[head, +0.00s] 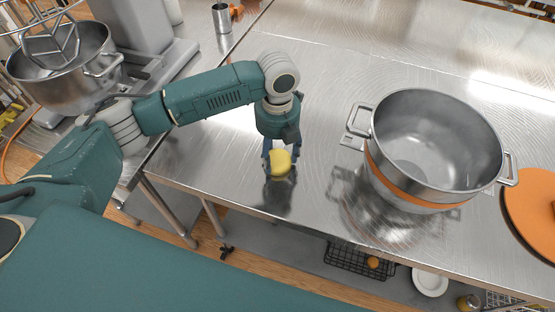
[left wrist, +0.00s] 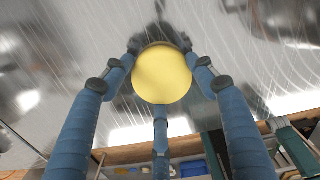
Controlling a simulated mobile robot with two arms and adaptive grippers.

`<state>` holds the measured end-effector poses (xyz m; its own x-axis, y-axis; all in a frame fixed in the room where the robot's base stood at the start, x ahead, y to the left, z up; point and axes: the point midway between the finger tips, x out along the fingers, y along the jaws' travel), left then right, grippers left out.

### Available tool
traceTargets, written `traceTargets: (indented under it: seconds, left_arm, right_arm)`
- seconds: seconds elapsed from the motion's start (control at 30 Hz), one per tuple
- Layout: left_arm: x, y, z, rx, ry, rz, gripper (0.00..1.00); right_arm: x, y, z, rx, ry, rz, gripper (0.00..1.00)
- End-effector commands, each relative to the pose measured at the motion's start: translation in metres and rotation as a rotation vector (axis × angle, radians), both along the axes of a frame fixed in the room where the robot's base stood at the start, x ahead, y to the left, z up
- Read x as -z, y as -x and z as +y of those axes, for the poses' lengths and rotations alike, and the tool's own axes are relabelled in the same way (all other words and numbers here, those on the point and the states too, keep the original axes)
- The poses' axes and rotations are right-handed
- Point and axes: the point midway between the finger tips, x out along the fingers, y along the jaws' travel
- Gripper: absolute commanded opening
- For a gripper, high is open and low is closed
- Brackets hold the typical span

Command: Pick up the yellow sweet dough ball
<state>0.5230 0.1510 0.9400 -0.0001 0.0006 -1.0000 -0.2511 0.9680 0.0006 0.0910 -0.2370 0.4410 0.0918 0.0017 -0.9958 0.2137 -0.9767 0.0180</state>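The yellow sweet dough ball (head: 281,162) is round and smooth, between the fingers of my left gripper (head: 278,156), over the front part of the metal table. In the left wrist view the ball (left wrist: 162,74) sits at the fingertips of my left gripper (left wrist: 160,62). Two blue fingers press against its sides and a third lies below it in the picture. The gripper is shut on the ball. A dark reflection shows on the table under it, and the exact height above the table is hard to tell. My right gripper is not in view.
A large steel pot (head: 432,150) with side handles and an orange band stands right of the gripper. An orange round board (head: 532,215) lies at the far right. A stand mixer bowl (head: 65,75) and a steel cup (head: 222,18) are at the left. The table behind is clear.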

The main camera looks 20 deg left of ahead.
Motion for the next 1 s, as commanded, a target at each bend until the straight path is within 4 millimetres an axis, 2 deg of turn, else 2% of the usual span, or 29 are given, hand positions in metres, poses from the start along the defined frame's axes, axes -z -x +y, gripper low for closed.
traceTargets:
  seconds: [0.03,0.17,0.67,0.87,1.0]
  left_arm:
    - [0.0,0.0,0.0,0.0,0.0,0.0,0.42]
    - [0.0,0.0,0.0,0.0,0.0,0.0,0.16]
    - [-0.007,-0.001,0.0,0.0,0.001,-0.002,0.16]
    - [-0.035,-0.002,0.0,0.001,0.001,-0.007,0.16]
    - [-0.071,-0.002,-0.001,0.001,0.002,-0.008,0.16]
  right_arm:
    - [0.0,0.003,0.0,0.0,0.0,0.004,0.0]
    - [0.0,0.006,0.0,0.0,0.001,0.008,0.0]
    - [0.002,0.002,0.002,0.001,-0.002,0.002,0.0]
    - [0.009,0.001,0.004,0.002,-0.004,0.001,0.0]
    - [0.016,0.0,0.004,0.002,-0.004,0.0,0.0]
